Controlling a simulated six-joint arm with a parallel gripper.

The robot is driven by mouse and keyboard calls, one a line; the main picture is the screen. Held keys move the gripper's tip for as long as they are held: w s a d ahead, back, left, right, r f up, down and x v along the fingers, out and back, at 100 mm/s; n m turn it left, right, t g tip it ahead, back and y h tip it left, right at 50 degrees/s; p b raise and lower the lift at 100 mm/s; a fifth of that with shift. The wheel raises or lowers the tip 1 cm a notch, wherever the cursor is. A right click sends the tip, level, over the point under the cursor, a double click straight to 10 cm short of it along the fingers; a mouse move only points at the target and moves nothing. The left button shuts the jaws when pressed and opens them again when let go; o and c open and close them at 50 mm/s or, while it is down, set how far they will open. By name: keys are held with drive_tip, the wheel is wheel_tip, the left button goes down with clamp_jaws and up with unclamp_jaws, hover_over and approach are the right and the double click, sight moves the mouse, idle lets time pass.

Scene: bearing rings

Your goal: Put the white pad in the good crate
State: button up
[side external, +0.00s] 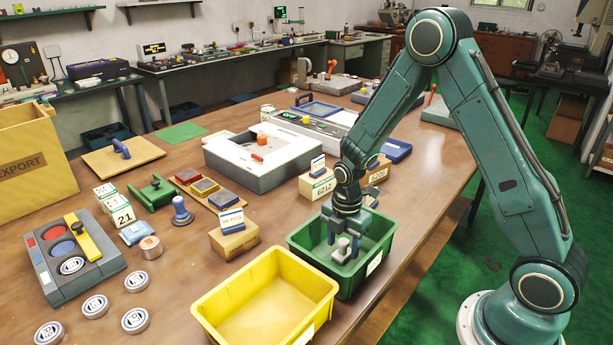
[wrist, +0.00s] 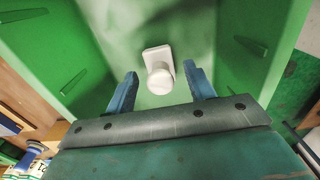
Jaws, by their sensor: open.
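The white pad (wrist: 158,72), a small square plate with a round knob, is inside the green crate (wrist: 92,80). In the wrist view it lies between and a little beyond the fingertips of my gripper (wrist: 160,76), with clear gaps on both sides. My gripper is open and holds nothing. In the side view my gripper (side external: 343,240) reaches down into the green crate (side external: 300,254), and the pad (side external: 342,250) shows low between the fingers. The yellow crate (side external: 225,315) stands beside it, empty. I cannot read the label on the green crate.
The green crate's walls stand close around my gripper. Cardboard boxes (side external: 234,241) sit behind the crates. A grey tray with a yellow bar (side external: 90,240) and several bearing rings (side external: 136,319) lie at the left. The table between the rings and yellow crate is clear.

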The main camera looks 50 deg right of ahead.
sight(344, 241)
wheel_tip(344, 241, up, 10)
drive_tip(key=shift+r, duration=0.25)
idle(0.8)
drive_tip(key=s+a+r+m+t, duration=0.3)
drive_tip(key=s+r+m, duration=0.5)
drive_tip(key=r, duration=0.5)
drive_tip(key=s+a+r+m+t, duration=0.1)
drive_tip(key=s+r+m, duration=0.1)
drive_tip(key=s+m, duration=0.3)
drive_tip(key=s+a+r+m+t, duration=0.1)
drive_tip(key=s+r+m, duration=0.2)
drive_tip(key=s+m, duration=0.2)
drive_tip(key=shift+s+t, duration=0.3)
drive_tip(key=shift+s, duration=0.8)
